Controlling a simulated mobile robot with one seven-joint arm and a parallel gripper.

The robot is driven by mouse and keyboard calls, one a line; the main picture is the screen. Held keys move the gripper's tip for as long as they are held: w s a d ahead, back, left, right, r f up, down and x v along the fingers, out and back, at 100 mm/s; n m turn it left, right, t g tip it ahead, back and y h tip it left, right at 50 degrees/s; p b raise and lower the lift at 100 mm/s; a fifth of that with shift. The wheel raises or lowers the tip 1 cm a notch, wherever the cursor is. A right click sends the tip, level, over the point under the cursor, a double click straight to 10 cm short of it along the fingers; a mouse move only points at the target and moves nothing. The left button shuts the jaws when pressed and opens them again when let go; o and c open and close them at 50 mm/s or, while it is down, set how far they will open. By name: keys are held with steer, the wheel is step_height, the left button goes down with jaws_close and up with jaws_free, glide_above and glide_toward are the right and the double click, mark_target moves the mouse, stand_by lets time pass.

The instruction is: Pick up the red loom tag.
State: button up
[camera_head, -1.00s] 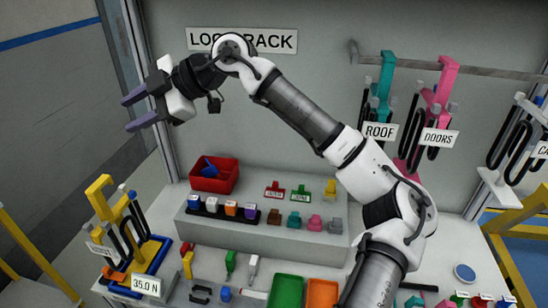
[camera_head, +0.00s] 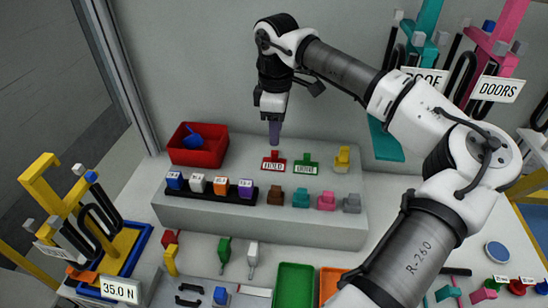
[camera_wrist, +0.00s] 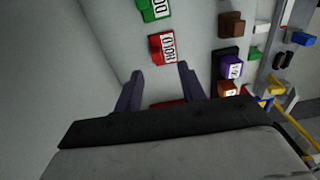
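The red loom tag (camera_head: 274,162) lies on the raised grey shelf, its white label reading HOLD. It also shows in the wrist view (camera_wrist: 162,48), just beyond the fingertips. My gripper (camera_head: 274,140) points down above the red tag in the head view. In the wrist view my gripper (camera_wrist: 158,72) has its two purple fingers spread apart with nothing between the tips. The tag's handle end points up in the head view.
A green DONE tag (camera_head: 306,164) lies just right of the red one. A red bin (camera_head: 198,146) with a blue scoop stands to the left. A black rack of coloured connectors (camera_head: 210,190) and several small blocks line the shelf's front.

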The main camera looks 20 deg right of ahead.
mark_target(275, 152)
steer(key=shift+w+f+p, duration=0.2)
steer(key=shift+f+p, duration=0.45)
steer(key=shift+f, duration=1.25)
steer(key=shift+w+f+p, duration=0.2)
steer(key=shift+f+p, duration=0.4)
steer(key=shift+f, duration=1.25)
jaws_close()
